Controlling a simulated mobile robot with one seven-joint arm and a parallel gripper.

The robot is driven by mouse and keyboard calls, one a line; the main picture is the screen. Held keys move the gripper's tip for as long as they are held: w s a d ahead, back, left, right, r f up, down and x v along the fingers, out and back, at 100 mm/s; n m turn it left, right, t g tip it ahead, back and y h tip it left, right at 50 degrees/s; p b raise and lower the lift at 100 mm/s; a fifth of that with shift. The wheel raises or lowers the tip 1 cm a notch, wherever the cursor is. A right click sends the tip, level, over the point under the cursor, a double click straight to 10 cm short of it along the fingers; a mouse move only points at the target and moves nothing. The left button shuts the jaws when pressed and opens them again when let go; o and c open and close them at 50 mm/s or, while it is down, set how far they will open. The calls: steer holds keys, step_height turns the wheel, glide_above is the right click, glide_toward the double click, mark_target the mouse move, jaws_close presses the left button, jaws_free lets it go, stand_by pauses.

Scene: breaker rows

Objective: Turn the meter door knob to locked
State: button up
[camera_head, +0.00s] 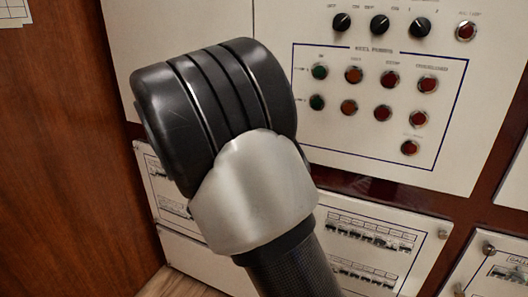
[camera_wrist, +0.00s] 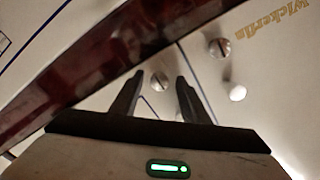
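My gripper (camera_wrist: 159,77) shows in the wrist view with its two dark fingers apart and nothing held. A slotted round metal fastener (camera_wrist: 160,81) appears in the gap between the fingertips; I cannot tell its distance from them. A second slotted fastener (camera_wrist: 219,48) is up and right of the right finger, and a pale round knob (camera_wrist: 237,93) is to the right. No readable label tells which is the meter door knob. In the head view my arm's dark and silver links hide the gripper.
In the head view a white panel has black rotary knobs (camera_head: 380,24) and several coloured push buttons (camera_head: 390,79). Below it is a breaker panel (camera_head: 372,245); another panel with small knobs (camera_head: 488,248) is at lower right. A dark red frame bar (camera_wrist: 85,84) crosses the wrist view.

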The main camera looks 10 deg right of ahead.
steer(key=p+v, duration=0.3)
steer(key=v, duration=1.4)
steer(key=shift+s+a, duration=0.15)
